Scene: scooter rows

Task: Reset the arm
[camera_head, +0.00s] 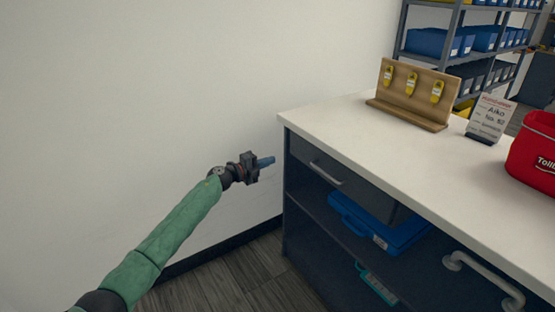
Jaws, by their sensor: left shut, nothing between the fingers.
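My left arm, in a green sleeve, reaches in from the lower left of the head view. My left gripper (265,162) is shut and empty, with its bluish fingers together. It points right, towards the left end of the counter, and appears a little apart from it. My right gripper is not in view.
A white-topped counter (330,117) has a grey drawer and open shelf with a blue case (375,228). On top stand a wooden board with yellow tags (412,85), a sign (491,117) and a red bag (534,158). Shelving (462,20) stands behind. Bare wall is left.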

